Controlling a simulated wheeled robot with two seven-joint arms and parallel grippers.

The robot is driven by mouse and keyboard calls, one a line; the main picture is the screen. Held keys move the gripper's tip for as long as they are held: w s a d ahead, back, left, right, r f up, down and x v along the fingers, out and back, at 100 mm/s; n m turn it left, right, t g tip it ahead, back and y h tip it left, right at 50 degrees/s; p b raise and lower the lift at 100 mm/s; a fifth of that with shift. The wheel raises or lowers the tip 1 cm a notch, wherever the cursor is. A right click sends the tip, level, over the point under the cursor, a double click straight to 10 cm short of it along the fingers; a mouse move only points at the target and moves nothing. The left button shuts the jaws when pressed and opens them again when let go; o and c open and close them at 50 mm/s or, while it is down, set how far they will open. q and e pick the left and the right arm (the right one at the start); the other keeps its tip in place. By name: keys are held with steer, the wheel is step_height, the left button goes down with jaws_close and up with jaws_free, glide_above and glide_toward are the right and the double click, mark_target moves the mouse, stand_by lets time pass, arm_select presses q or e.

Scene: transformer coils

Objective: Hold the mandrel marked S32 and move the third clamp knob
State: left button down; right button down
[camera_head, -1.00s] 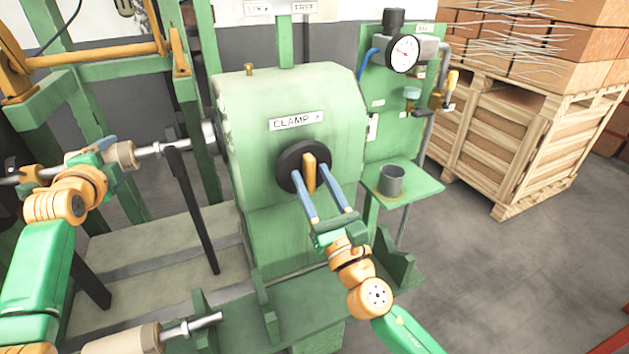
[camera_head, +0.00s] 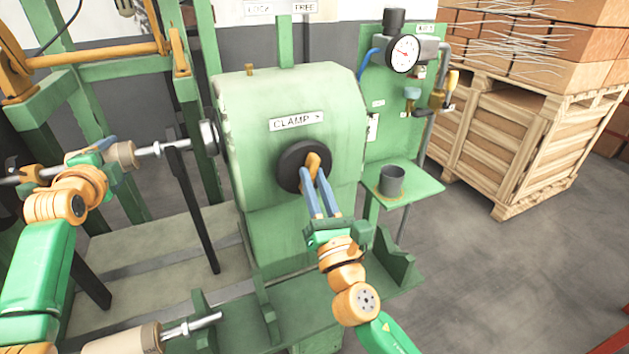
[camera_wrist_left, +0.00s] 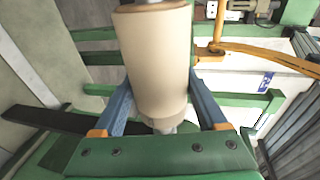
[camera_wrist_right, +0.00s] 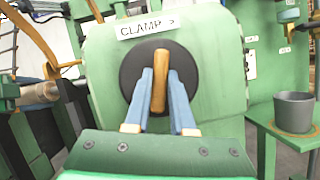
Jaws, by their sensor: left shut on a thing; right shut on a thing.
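The clamp knob is a black disc (camera_head: 291,168) with an orange bar handle (camera_head: 313,163), on the green housing below a label reading "CLAMP" and an unclear last mark. My right gripper (camera_head: 318,182) is shut on the bar, which leans slightly; in the right wrist view the blue fingers flank the handle (camera_wrist_right: 160,80). My left gripper (camera_head: 105,147) is shut on a beige mandrel (camera_head: 122,155) on a metal shaft at the left. In the left wrist view the mandrel (camera_wrist_left: 157,60) stands between the blue fingers. No S32 mark is readable.
Another beige mandrel (camera_head: 125,340) lies at the bottom left. A pressure gauge (camera_head: 404,54) is on the panel right of the housing, above a shelf with a grey cup (camera_head: 391,181). A wooden crate (camera_head: 520,140) stands at the right; floor in front of it is clear.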

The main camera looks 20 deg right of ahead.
steer(key=m+g+h, duration=0.1)
steer(key=m, duration=0.2)
steer(key=m+h, duration=0.2)
steer(key=m, duration=0.2)
steer(key=shift+m+g, duration=0.3)
steer(key=shift+g, duration=0.1)
steer(key=shift+m+g+h, duration=0.3)
steer(key=shift+m+g, duration=0.2)
steer(key=shift+m, duration=0.85)
steer(key=shift+m+g+h, duration=0.3)
steer(key=shift+m+g, duration=0.2)
steer(key=shift+m, duration=0.85)
steer(key=c, duration=0.8)
jaws_free()
steer(key=shift+o, duration=0.2)
steer(key=v, duration=0.7)
steer(key=shift+s, duration=0.25)
steer(key=shift+a, duration=0.15)
